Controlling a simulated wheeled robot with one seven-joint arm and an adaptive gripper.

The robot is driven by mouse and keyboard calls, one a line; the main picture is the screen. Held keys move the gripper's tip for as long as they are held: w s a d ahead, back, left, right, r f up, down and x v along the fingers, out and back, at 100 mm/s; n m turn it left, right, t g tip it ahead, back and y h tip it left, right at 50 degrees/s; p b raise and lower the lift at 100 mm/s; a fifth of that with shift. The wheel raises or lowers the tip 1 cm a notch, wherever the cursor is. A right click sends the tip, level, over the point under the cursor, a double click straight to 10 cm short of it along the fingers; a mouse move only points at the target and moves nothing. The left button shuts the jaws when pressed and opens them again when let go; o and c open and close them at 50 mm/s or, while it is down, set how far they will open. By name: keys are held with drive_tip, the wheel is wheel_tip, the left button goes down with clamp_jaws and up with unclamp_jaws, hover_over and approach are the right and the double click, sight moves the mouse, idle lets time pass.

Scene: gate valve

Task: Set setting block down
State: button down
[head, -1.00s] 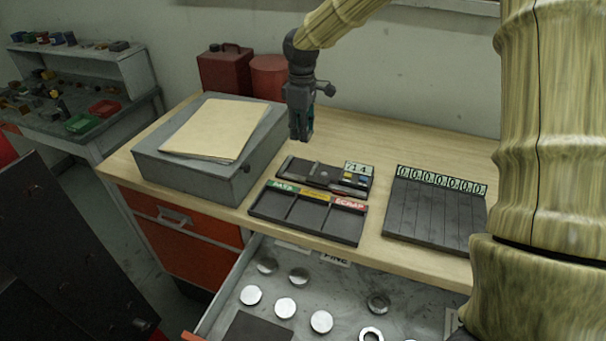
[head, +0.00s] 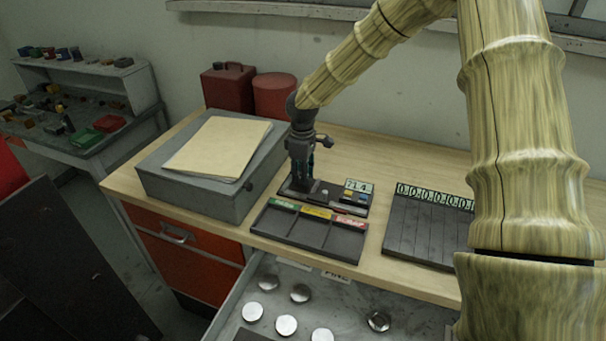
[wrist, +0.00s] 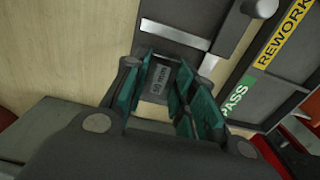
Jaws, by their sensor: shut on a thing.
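My gripper (head: 301,180) points down over the left end of the dark gauge plate (head: 328,194) with the 71.4 readout. In the wrist view my gripper (wrist: 168,88) has its teal finger pads on either side of the setting block (wrist: 158,78), a small grey piece marked "50 mm". The fingers are shut on the block. In the head view the block is hidden by the fingers. The gauge plate also shows in the wrist view (wrist: 178,22), close beyond the fingertips. Whether the block touches the plate I cannot tell.
A sorting tray (head: 309,232) with green, yellow and red labels lies just in front. A grey box (head: 200,192) with a folder is at left. A slotted board (head: 425,228) with zero readouts is at right. An open drawer (head: 400,317) holds metal discs.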

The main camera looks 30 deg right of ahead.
drive_tip(key=shift+f, duration=0.45)
drive_tip(key=c, duration=1.2)
unclamp_jaws()
drive_tip(key=shift+f, duration=0.1)
drive_tip(key=shift+o, duration=0.2)
wheel_tip(320, 180, up, 12)
drive_tip(key=b, duration=0.2)
drive_tip(key=shift+b, duration=0.35)
drive_tip(key=shift+a, duration=0.1)
